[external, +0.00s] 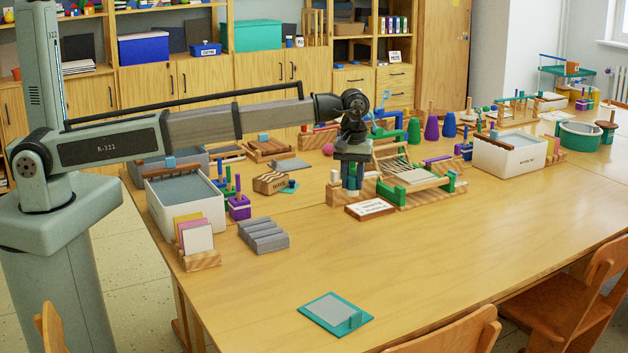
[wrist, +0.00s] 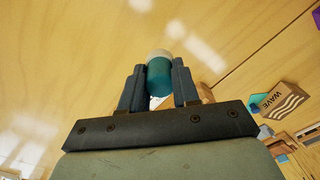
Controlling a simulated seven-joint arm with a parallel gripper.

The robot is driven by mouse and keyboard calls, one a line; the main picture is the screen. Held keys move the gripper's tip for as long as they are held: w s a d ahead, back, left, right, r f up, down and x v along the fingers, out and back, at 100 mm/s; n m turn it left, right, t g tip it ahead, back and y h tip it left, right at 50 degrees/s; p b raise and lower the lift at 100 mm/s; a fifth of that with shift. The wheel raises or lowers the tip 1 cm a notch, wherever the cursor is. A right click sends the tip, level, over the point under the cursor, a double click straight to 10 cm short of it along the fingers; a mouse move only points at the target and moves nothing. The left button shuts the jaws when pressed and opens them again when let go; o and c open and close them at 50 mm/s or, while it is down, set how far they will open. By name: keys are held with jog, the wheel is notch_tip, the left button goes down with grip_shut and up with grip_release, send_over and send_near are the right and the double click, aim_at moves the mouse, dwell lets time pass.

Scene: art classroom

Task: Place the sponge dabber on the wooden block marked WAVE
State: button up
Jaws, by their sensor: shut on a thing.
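My gripper (external: 350,186) hangs above the table, right of the WAVE block, in the external view. In the wrist view, my gripper (wrist: 158,82) is shut on the sponge dabber (wrist: 159,77), a teal cylinder with a pale rounded end, held between the two dark fingers. In the external view the dabber is too small and covered to make out clearly. The wooden block marked WAVE (external: 270,183) lies on the table left of my gripper, with its top free. It also shows at the right of the wrist view (wrist: 279,101), apart from the dabber.
A framed sign tile (external: 370,208) lies just in front of my gripper, and a green-ended wooden rack (external: 425,192) stands to its right. A white tub (external: 186,203), a purple pot (external: 239,207) and a grey ridged block (external: 264,236) are at left. The front table is mostly clear.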

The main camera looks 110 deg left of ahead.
jog(key=s+a+r, duration=0.2)
jog(key=s+a, duration=1)
jog(key=s, duration=0.2)
jog(key=r, duration=0.2)
send_over(271, 177)
jog(key=shift+m, duration=0.3)
jog(key=shift+s+a+f, duration=0.1)
jog(key=shift+f, duration=2.35)
jog(key=shift+a+f, duration=0.1)
jog(key=shift+f, duration=2.3)
jog(key=shift+f, duration=0.1)
jog(key=o, duration=1)
notch_tip(271, 177, up, 12)
jog(key=shift+r, duration=0.15)
